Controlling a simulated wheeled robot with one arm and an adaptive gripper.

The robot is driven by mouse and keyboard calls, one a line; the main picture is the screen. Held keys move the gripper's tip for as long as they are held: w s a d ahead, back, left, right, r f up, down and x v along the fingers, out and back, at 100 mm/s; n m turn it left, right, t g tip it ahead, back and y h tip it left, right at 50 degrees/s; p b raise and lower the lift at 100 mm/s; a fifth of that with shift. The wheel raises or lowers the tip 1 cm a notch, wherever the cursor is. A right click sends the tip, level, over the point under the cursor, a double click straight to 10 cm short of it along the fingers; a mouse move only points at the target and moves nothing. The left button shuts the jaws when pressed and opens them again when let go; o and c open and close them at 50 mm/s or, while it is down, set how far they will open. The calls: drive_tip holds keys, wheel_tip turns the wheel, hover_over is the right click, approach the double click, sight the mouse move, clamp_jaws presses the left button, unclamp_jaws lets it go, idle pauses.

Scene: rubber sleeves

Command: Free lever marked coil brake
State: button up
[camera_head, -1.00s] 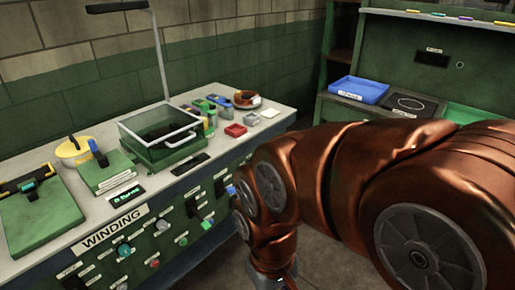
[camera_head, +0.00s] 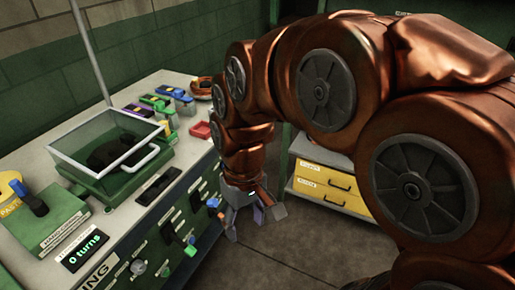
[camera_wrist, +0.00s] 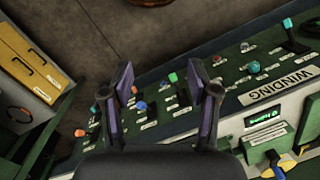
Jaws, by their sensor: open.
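The front panel (camera_head: 150,235) of the winding bench carries several levers and knobs with small white labels, too small to read, so I cannot tell which lever is the coil brake. A green-handled lever (camera_head: 188,248) and a blue-handled lever (camera_head: 212,203) stick out of it in the head view. In the wrist view a green-tipped lever (camera_wrist: 173,78) and a blue handle (camera_wrist: 141,105) show between the fingers. My gripper (camera_head: 253,222) hangs just right of the panel, fingers open and empty, apart from the levers. It also shows in the wrist view (camera_wrist: 165,85).
Yellow drawers (camera_head: 325,183) stand behind my arm. The floor (camera_head: 290,255) between is clear.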

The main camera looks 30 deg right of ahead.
drive_tip(key=w+d+f+n+t+y+b, duration=0.1)
drive_tip(key=w+d+f+b, duration=0.15)
drive_tip(key=w, duration=0.85)
drive_tip(key=w+d+f+n+t+b, duration=0.1)
drive_tip(key=w+d, duration=0.3)
drive_tip(key=w, duration=0.7)
drive_tip(key=w+d+f+n+t+y+b, duration=0.1)
drive_tip(key=w+d+b, duration=0.15)
drive_tip(key=w, duration=0.85)
drive_tip(key=w+d+f+n+t+b, duration=0.1)
drive_tip(key=w+d+f+b, duration=0.1)
drive_tip(key=w+d+f, duration=0.45)
drive_tip(key=w+d+f+n+t+h+b, duration=0.1)
drive_tip(key=w+d+f, duration=0.3)
drive_tip(key=d+f, duration=0.5)
drive_tip(key=w+d+f+n+t+b, duration=0.15)
drive_tip(key=w+d+f, duration=0.35)
drive_tip(key=d, duration=0.6)
drive_tip(key=shift+g, duration=0.35)
drive_tip(key=shift+p+x, duration=0.65)
drive_tip(key=shift+x, duration=2.75)
drive_tip(key=shift+s+a, duration=0.1)
drive_tip(key=shift+a, duration=0.15)
drive_tip(key=shift+c, duration=0.4)
clamp_jaws()
drive_tip(key=shift+f, duration=0.1)
